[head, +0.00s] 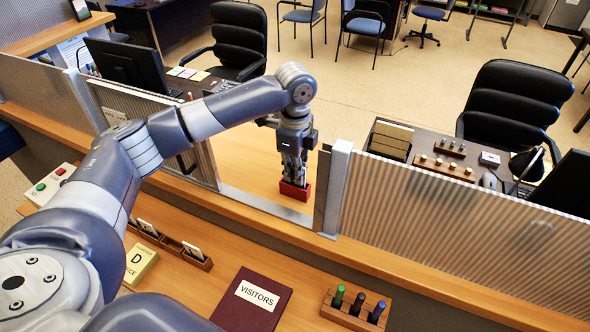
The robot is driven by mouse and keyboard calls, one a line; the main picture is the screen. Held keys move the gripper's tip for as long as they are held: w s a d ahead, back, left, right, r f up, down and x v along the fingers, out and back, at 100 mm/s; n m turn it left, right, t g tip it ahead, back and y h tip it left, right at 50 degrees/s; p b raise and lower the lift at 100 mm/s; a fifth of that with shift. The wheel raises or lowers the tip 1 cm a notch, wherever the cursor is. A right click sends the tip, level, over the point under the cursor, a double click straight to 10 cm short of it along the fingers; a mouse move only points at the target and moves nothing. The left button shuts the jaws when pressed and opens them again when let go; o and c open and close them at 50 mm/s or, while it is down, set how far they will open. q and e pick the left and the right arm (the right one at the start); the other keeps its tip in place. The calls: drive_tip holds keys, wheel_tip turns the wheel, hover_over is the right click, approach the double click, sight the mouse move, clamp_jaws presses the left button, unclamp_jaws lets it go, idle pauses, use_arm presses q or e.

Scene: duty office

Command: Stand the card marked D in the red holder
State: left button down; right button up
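The small red holder (295,191) is at the counter opening between the two ribbed screens. My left gripper (293,172) points down right above the red holder, its fingertips at or just behind the holder's top. Its fingers look close together, but whether they grip anything is too small to tell. My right gripper is not in view.
A wooden rack with white cards (170,240), a dark red visitors book (252,302) and a wooden block of stamps or markers (356,310) occupy the front counter. Ribbed screens (455,215) flank the opening. Desks and black chairs (515,105) stand beyond.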

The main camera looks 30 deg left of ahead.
use_arm(q)
drive_tip(key=c, duration=1.7)
unclamp_jaws()
wheel_tip(320, 180, up, 12)
